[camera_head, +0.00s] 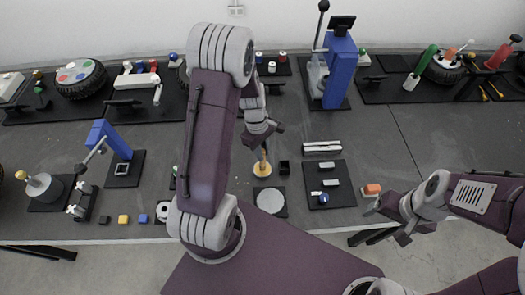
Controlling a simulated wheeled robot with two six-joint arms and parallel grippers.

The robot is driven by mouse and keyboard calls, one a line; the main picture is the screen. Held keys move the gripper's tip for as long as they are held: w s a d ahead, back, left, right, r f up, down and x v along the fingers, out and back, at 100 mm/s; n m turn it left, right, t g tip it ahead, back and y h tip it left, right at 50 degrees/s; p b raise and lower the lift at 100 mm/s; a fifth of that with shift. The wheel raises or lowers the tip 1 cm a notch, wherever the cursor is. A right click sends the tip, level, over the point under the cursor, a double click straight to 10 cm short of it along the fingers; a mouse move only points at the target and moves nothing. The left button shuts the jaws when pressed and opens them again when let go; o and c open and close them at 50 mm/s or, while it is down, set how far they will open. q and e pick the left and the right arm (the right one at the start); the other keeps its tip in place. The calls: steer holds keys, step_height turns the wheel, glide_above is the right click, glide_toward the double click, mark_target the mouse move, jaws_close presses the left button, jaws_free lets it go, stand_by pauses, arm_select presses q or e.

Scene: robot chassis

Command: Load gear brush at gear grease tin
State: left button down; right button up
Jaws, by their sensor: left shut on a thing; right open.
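My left gripper (264,141) is above the middle of the bench, pointing down, and is shut on a thin tan brush (264,155). The brush hangs roughly upright below the fingers. Its lower end is at a small round yellow tin (262,170); I cannot tell whether it touches the grease inside. My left arm hides part of the bench to the left of the tin. My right gripper (390,221) is open and empty near the bench's front edge at the right.
A light round disc on a dark pad (270,201) lies in front of the tin. A small black box (284,167) stands to its right. A dark tray (328,190) with small parts and an orange-and-white block (372,189) lie further right. A blue press (340,72) stands behind.

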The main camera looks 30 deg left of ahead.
arm_select(q)
steer(key=shift+s, duration=0.1)
stand_by(0.3)
step_height(320, 180, up, 7)
steer(key=p, duration=0.7)
stand_by(0.6)
